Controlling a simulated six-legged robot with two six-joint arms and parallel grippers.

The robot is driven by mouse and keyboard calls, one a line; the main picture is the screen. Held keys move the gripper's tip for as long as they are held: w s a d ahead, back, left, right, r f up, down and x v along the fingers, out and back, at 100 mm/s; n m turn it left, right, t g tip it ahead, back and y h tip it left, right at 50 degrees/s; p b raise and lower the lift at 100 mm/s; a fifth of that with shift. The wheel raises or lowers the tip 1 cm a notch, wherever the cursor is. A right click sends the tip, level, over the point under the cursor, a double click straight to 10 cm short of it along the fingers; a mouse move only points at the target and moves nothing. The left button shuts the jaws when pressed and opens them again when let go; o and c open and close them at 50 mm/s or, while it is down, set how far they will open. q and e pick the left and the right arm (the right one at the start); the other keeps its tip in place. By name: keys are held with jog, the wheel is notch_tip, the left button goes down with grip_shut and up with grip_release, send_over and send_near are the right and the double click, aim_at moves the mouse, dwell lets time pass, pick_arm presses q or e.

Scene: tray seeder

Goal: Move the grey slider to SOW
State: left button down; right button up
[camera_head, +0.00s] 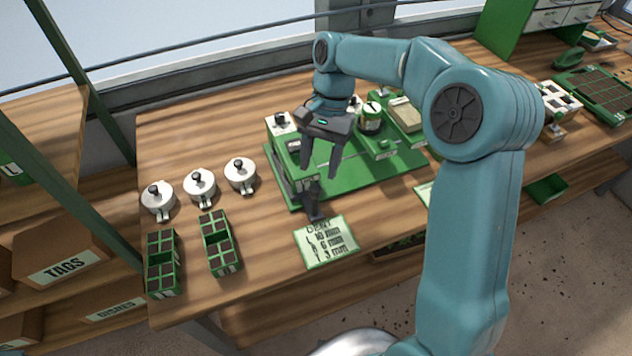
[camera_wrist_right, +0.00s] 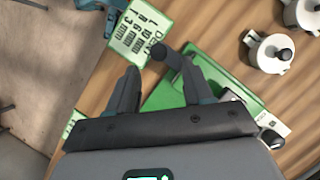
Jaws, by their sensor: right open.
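My right gripper (camera_head: 319,170) is open and points down over the front left of the green seeder base (camera_head: 350,185). A dark grey handle (camera_head: 314,207) sticks out at the seeder's front edge, just below the fingertips. It looks like the slider, but I cannot tell for certain. In the right wrist view the open fingers (camera_wrist_right: 160,75) show, with the dark knobbed handle (camera_wrist_right: 160,51) beyond them and close to the finger on the right. I see nothing held between the fingers. No SOW marking is readable. My left gripper is not in view.
A white-green DENT card (camera_head: 327,241) lies in front of the handle. Several lidded white pots (camera_head: 200,186) and two green cell trays (camera_head: 219,243) stand to the left. A round-topped dial (camera_head: 371,117) and beige block (camera_head: 405,113) stand at the seeder's back.

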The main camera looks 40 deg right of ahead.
aim_at(316, 187)
jog(key=x, duration=0.4)
jog(key=shift+s+a, duration=0.2)
jog(key=shift+s, duration=0.2)
jog(key=shift+w+f, duration=0.25)
jog(key=shift+f, duration=0.3)
jog(key=shift+s+a+r, duration=0.1)
jog(key=shift+s+r, duration=0.05)
jog(key=shift+s, duration=0.1)
jog(key=shift+w, duration=0.1)
grip_shut()
